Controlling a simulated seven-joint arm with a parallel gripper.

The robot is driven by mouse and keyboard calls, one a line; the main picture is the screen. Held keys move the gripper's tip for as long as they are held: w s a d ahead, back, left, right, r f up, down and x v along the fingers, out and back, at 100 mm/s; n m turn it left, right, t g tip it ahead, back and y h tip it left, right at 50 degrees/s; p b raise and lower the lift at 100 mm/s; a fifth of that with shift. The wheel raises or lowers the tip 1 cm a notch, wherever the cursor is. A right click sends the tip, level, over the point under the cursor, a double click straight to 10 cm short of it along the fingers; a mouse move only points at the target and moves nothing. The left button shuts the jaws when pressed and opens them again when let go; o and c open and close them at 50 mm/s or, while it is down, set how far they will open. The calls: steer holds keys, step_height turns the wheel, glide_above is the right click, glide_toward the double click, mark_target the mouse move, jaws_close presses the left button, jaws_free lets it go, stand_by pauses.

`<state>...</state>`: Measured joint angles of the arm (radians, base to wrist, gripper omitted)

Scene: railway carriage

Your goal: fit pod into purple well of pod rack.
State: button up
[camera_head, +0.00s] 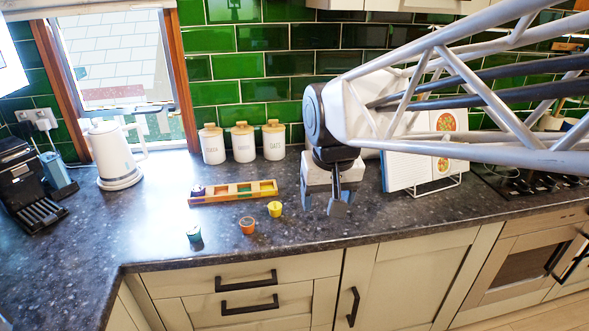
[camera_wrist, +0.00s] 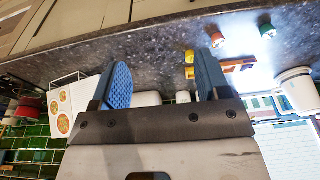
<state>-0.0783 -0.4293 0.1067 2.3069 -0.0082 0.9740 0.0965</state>
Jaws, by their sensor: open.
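The wooden pod rack (camera_head: 232,197) lies on the dark worktop with a row of coloured wells. A purple pod (camera_head: 197,190) is at its left end; how deep it sits is too small to tell. In front of the rack stand a yellow pod (camera_head: 275,209), an orange pod (camera_head: 247,225) and a teal pod (camera_head: 194,233). My gripper (camera_head: 323,206) is open and empty, pointing down to the right of the rack and pods. In the wrist view its blue fingers (camera_wrist: 163,75) are apart, and one hides part of the rack (camera_wrist: 235,67).
Three white canisters (camera_head: 243,142) stand behind the rack by the green tiles. A white kettle (camera_head: 113,155) and a black coffee machine (camera_head: 25,185) are at the left. A recipe book on a stand (camera_head: 408,172) is right of my gripper. The worktop's front edge is close.

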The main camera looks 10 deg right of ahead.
steer(key=s+d+f, duration=0.1)
steer(key=s+f, duration=0.1)
steer(key=s, duration=0.4)
steer(key=s+d+f, duration=0.2)
steer(key=s, duration=0.4)
steer(key=shift+s+d+f, duration=0.3)
steer(key=shift+f, duration=0.1)
